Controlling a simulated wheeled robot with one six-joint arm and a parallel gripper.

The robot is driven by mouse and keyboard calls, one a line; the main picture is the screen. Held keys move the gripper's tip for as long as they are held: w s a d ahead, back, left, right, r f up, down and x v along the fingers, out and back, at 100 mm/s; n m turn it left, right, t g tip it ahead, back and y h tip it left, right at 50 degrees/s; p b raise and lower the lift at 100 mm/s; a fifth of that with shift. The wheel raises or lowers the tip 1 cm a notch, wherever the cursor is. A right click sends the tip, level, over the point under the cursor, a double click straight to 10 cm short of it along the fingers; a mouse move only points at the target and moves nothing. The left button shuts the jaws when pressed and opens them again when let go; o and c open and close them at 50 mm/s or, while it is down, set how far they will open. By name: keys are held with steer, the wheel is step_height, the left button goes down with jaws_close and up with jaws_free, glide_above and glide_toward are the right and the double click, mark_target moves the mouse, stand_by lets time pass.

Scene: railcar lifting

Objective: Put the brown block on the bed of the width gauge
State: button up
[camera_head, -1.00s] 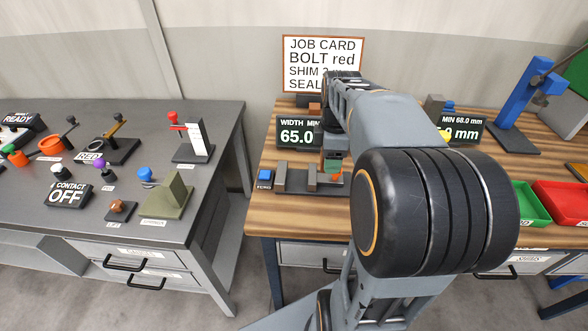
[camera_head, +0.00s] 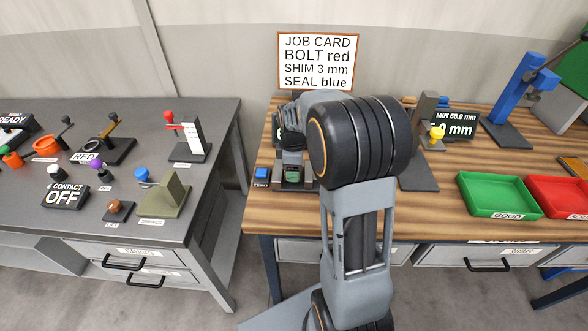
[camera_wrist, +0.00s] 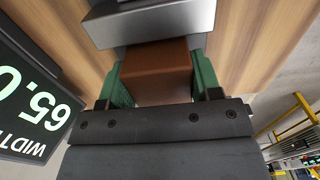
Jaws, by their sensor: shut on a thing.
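The brown block (camera_wrist: 155,72) is between the two green finger pads of my gripper (camera_wrist: 157,82) in the wrist view, and the gripper is shut on it. A grey metal bar (camera_wrist: 150,24), seemingly part of the width gauge, lies just beyond the block in that view; I cannot tell whether they touch. In the head view my gripper (camera_head: 292,172) is over the dark bed of the width gauge (camera_head: 283,187), on the left of the wooden table. My arm hides most of the gauge there. The gauge's display (camera_wrist: 35,105) shows 65.0 in the wrist view.
A blue button (camera_head: 262,173) stands left of the gauge. A second gauge with a yellow knob (camera_head: 437,132) stands right of my arm. Green (camera_head: 500,194) and red (camera_head: 560,196) trays are at the right. The grey table (camera_head: 120,150) at the left holds several fixtures.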

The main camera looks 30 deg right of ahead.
steer(key=shift+f, duration=0.35)
steer(key=shift+f, duration=0.2)
steer(key=o, duration=1.1)
